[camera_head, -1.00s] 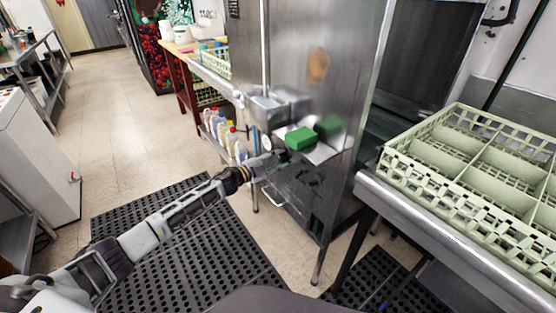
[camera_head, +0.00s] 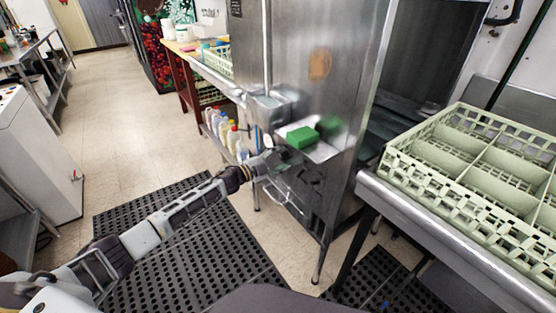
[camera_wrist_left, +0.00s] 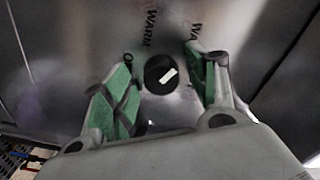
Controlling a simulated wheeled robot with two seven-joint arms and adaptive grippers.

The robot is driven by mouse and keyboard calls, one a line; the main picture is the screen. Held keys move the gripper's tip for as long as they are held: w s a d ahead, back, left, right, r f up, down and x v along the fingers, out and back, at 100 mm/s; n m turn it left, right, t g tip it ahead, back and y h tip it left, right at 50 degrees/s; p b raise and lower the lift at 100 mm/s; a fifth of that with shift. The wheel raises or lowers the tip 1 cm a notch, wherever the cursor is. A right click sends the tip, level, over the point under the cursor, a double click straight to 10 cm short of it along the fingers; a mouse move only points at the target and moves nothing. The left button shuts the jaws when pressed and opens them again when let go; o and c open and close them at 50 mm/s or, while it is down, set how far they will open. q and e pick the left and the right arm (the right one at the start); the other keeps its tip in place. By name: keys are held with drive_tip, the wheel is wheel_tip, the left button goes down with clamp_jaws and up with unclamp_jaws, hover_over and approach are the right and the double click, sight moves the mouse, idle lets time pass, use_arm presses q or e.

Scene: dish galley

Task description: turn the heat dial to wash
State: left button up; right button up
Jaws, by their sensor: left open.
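The heat dial (camera_wrist_left: 161,74) is a round black knob with a white mark on the steel panel, seen in the left wrist view. The mark sits right of its centre and slants up to the right. Lettering around it reads WARM above and partly hidden words starting O and WA to the left and right. My left gripper (camera_wrist_left: 160,56) is open, with its green-padded fingers on either side of the dial, apart from it. In the head view the left gripper (camera_head: 277,163) is at the machine's front, and the dial cannot be made out. My right gripper is not in view.
A green sponge (camera_head: 302,137) lies on a small steel ledge just above my gripper. The steel dish machine (camera_head: 310,35) stands ahead. A pale green rack (camera_head: 400,172) sits on the counter at right. Several bottles (camera_head: 222,127) stand on a low shelf behind the gripper.

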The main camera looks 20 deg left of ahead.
use_arm(q)
drive_tip(key=shift+s+a, duration=0.1)
drive_tip(key=v, duration=1.1)
drive_tip(key=shift+s+a, duration=0.25)
drive_tip(key=shift+s, duration=0.05)
idle(0.4)
idle(0.6)
